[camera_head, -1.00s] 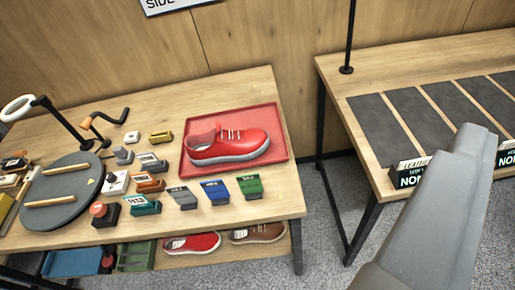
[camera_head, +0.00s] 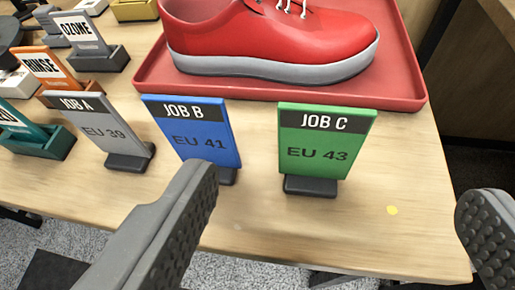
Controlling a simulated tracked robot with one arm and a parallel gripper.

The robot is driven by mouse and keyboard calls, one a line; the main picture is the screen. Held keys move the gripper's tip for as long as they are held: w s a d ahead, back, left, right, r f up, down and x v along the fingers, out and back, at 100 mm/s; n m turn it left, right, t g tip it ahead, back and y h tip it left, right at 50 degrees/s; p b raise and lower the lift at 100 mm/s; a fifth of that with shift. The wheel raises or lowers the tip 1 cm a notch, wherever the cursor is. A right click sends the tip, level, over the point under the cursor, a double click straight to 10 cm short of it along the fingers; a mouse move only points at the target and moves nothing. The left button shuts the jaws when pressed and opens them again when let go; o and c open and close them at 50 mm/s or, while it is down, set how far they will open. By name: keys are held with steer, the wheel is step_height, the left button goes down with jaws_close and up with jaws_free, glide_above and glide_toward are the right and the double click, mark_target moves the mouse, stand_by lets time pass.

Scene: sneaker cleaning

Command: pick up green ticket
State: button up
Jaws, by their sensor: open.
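The green ticket (camera_head: 322,148) stands upright in a small dark base (camera_head: 310,186) near the front right of the wooden table. It reads "JOB C" and "EU 43". My gripper (camera_head: 345,215) is open and empty, with one finger at the lower left and the other at the right edge. The green ticket shows between the two fingers, a little beyond them, and neither finger appears to touch it. The left fingertip overlaps the lower part of the blue ticket (camera_head: 190,125) in the picture; I cannot tell whether they touch.
A grey ticket (camera_head: 95,122), marked "JOB A", stands left of the blue one. A red tray (camera_head: 410,80) with a red sneaker (camera_head: 280,45) is close behind the green ticket. Other labelled holders stand at left. Bare wooden table (camera_head: 390,240) lies in front and right.

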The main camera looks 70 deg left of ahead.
mark_target(328, 115)
steer(key=x, duration=0.5)
steer(key=shift+w+a+f+b, duration=0.1)
steer(key=shift+a+f+b, duration=0.05)
steer(key=shift+b, duration=0.15)
steer(key=shift+w+a+f, duration=0.2)
steer(key=shift+w+a, duration=0.3)
steer(key=shift+b+x, duration=0.65)
steer(key=shift+x, duration=2)
steer(key=shift+d+f, duration=0.1)
steer(key=c, duration=1.3)
